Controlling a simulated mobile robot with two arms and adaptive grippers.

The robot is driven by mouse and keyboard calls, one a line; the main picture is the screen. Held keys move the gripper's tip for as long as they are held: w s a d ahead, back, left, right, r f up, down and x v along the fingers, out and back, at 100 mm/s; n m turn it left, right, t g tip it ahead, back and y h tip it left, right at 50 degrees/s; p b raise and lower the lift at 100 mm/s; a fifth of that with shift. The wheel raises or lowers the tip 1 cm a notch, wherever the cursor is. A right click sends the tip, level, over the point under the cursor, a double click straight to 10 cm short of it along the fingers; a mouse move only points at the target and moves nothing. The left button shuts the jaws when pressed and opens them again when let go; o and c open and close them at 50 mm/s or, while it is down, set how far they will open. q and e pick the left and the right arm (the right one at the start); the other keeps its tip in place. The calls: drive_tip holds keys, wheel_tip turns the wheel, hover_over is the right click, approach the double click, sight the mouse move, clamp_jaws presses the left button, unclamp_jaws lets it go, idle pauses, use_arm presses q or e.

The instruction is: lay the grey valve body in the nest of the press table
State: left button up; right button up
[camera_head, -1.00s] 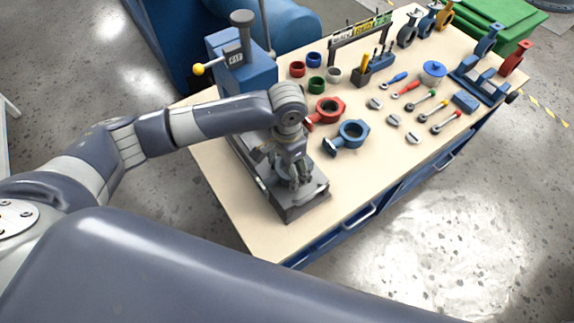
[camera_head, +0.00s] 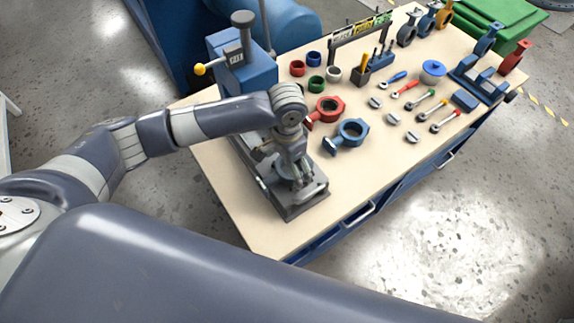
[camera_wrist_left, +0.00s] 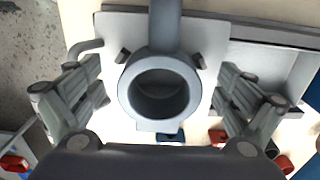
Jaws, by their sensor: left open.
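The grey valve body (camera_wrist_left: 165,52), a thick ring with a neck running to the top of the picture, lies over the flat grey plate of the press table (camera_wrist_left: 112,28) in the left wrist view. Small dark stops of the nest (camera_wrist_left: 122,56) show on both sides of the ring. I cannot tell how fully it is seated. My left gripper (camera_wrist_left: 160,95) is open, one finger on each side of the ring, with gaps between. In the head view my left gripper (camera_head: 297,177) is low over the press table (camera_head: 303,205) and largely hides the valve body. My right gripper is not in view.
The blue press head (camera_head: 250,75) with a yellow-knobbed lever stands behind my forearm. A red valve body (camera_head: 327,108) and a blue valve body (camera_head: 349,135) lie close to the right of the gripper. Coloured rings and tools fill the bench farther back. The bench's front corner is clear.

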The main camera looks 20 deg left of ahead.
use_arm(q)
wheel_tip(320, 180, up, 12)
idle(0.6)
drive_tip(key=shift+s+f, duration=0.1)
idle(0.4)
